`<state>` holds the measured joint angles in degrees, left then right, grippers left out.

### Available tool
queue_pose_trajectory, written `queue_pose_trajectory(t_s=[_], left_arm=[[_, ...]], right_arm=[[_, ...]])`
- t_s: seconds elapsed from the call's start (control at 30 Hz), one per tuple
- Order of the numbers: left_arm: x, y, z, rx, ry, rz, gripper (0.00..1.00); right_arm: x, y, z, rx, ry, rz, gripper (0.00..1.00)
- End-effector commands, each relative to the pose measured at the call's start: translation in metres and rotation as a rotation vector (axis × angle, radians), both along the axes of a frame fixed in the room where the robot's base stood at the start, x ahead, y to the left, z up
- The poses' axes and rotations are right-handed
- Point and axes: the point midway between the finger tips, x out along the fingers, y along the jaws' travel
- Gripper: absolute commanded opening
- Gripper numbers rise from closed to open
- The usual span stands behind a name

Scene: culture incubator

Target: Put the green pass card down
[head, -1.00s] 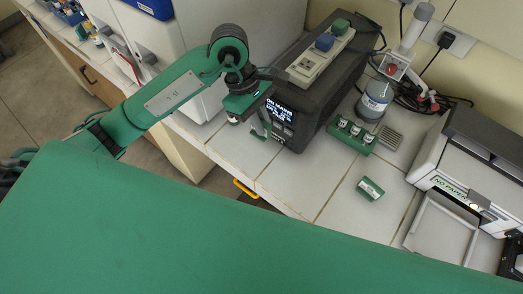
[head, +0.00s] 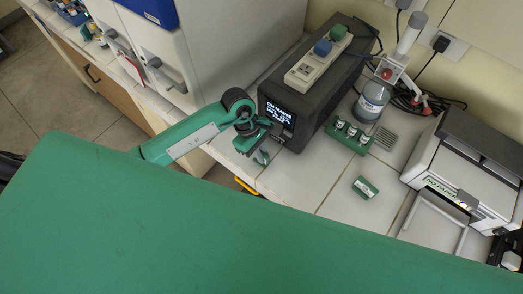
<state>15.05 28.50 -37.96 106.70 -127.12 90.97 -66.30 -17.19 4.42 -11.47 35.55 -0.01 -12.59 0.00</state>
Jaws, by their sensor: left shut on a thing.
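My left gripper (head: 259,150) is low over the bench's front edge, in front of the dark box with the lit screen. It is shut on a small green piece (head: 262,158), which looks like the green pass card. The piece is small and partly covered by the fingers, and I cannot tell whether it touches the bench. My right gripper is not in view.
The dark box (head: 303,132) carries a power strip (head: 318,57). A green vial rack (head: 348,136), a bottle (head: 371,101) and a small green labelled block (head: 365,187) stand right of it. A printer (head: 462,165) is far right. Bare tiles (head: 310,180) lie between.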

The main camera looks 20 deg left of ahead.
Motion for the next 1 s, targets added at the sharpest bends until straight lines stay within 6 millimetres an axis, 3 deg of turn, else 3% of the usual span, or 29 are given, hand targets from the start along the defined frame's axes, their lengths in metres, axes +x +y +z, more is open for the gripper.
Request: queue_pose_trajectory(t_s=[0.33, 0.37, 0.43, 0.47, 0.83, 1.0], left_arm=[[0.0, 0.0, -0.005, 0.0, 0.0, -0.001, 0.0], [0.0, 0.0, -0.003, 0.0, 0.0, -0.001, 0.16], [0.0, 0.0, -0.003, 0.0, 0.0, -0.001, 0.3], [0.0, 0.0, -0.003, 0.0, 0.0, -0.001, 0.32], [0.0, 0.0, 0.002, -0.001, -0.001, 0.0, 0.32], [0.005, 0.011, 0.022, 0.002, -0.009, -0.002, 0.32]], right_arm=[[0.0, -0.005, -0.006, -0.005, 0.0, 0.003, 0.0], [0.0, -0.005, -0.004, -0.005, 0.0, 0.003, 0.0], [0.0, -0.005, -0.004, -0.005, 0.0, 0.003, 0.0], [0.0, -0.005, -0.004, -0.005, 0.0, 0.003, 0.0], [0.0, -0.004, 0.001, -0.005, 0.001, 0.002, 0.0], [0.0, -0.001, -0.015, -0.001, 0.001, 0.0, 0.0]])
